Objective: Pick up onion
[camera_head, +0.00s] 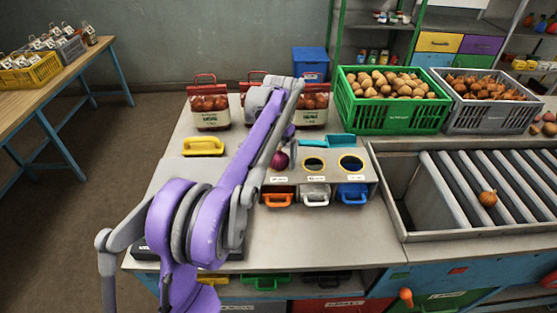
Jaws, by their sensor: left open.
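A brown onion (488,198) lies alone on the grey roller rack (455,185) at the right. A purple-red onion (280,160) sits at the left end of the sorting box (330,172), beside round holes. More brown onions (487,86) fill the grey crate (487,115) at the back right. My left gripper (284,146) points down just above the purple-red onion, partly hidden by my purple arm. It is open; I cannot tell whether its fingers are around that onion. My right gripper is out of view.
A green crate of potatoes (390,85) and red-handled sacks (209,103) stand along the back. A yellow-handled item (203,146) lies left of my arm. Orange, white and blue bins (352,193) front the sorting box. The table's front is clear.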

